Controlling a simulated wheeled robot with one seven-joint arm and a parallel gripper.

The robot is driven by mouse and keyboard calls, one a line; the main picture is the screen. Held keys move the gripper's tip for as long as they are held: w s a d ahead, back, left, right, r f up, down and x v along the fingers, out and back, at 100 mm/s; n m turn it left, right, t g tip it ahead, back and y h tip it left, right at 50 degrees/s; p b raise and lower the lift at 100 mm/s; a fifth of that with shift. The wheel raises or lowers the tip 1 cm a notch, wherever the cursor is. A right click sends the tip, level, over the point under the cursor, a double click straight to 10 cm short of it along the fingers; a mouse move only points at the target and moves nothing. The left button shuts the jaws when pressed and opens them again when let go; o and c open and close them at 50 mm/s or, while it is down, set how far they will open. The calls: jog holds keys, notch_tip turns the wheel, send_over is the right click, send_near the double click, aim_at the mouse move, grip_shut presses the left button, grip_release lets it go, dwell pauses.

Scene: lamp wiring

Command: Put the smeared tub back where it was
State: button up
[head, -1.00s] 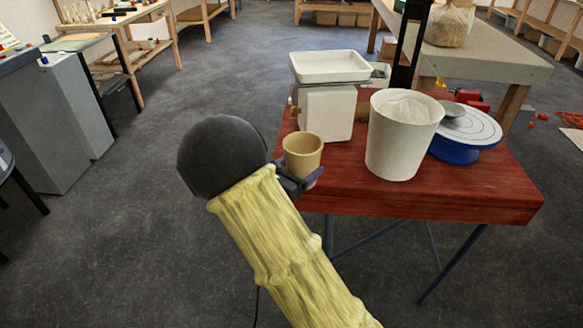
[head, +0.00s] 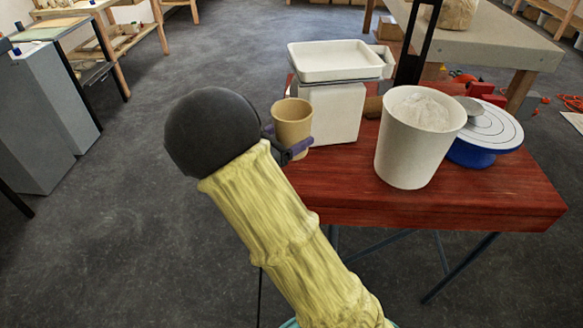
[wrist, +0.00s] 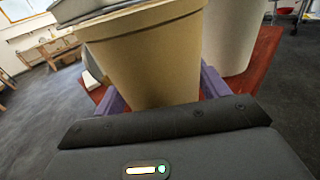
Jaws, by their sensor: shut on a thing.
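A tan tub (head: 292,126) is held upright in my gripper (head: 299,147), at the left edge of the red table. In the wrist view the tub (wrist: 150,65) fills the middle, with my gripper's purple fingers (wrist: 160,92) on either side of it. The fingers are shut on the tub. No smear can be made out on the side that shows. Whether the tub's base touches anything is hidden in both views.
The red table (head: 470,200) bears a white scale (head: 330,105) with a tray on top, a large white bucket (head: 405,150) with pale contents, and a blue-based turntable (head: 480,150). Grey floor (head: 120,200) is open to the left.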

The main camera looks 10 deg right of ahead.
jog(key=shift+w+a, duration=0.1)
jog(key=shift+w, duration=0.35)
jog(key=shift+s+d, duration=0.2)
jog(key=shift+s, duration=0.25)
notch_tip(320, 180, down, 5)
jog(key=shift+f+b, duration=0.15)
jog(key=shift+b, duration=0.3)
jog(key=shift+w+f, duration=0.1)
jog(key=shift+f, duration=0.35)
jog(key=shift+f, duration=1.85)
